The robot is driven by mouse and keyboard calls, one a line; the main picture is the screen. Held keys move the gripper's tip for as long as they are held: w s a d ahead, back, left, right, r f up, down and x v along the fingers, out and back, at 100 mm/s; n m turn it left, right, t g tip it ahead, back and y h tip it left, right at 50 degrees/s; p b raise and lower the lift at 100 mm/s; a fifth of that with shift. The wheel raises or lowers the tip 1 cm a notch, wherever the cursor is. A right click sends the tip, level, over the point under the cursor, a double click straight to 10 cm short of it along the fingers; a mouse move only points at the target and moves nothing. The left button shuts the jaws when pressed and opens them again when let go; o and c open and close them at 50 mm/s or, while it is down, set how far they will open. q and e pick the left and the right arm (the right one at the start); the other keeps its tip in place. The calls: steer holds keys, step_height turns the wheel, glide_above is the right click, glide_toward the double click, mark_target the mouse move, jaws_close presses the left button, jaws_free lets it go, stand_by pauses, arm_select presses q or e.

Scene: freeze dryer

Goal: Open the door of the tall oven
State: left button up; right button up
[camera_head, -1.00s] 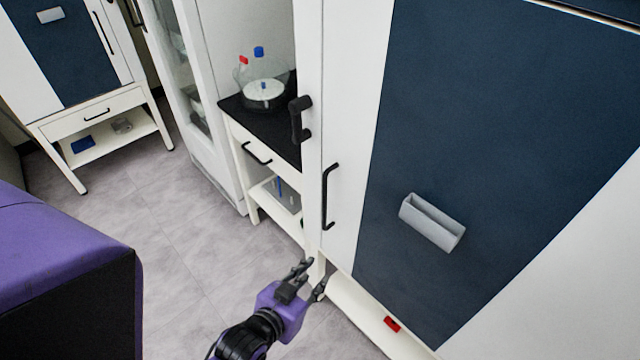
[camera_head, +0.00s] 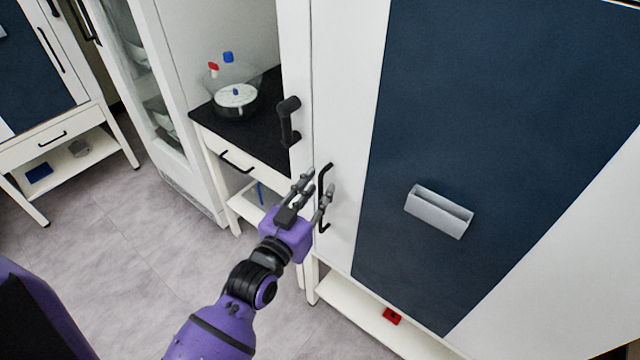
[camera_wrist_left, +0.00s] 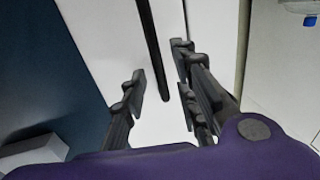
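The tall oven (camera_head: 345,120) is the white cabinet with a dark blue front panel, and its door looks shut. A black vertical bar handle (camera_head: 323,227) sits near the left edge of the door. My left gripper (camera_head: 317,182) is open at the handle, its fingers pointing up toward it. In the left wrist view, the handle (camera_wrist_left: 150,40) runs down between the two spread fingers (camera_wrist_left: 160,65), with gaps on both sides. I cannot tell how deep the handle sits between them. My right gripper is not in view.
A black latch lever (camera_head: 288,122) stands out above and left of the handle. A grey holder (camera_head: 439,212) is fixed on the blue panel. A side table with a black top (camera_head: 205,115) bears a glass vessel (camera_head: 236,98). Grey floor (camera_head: 130,250) is clear at left.

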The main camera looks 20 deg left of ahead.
arm_select(q)
steer(key=shift+w+d, duration=0.15)
steer(key=shift+w, duration=0.8)
jaws_close()
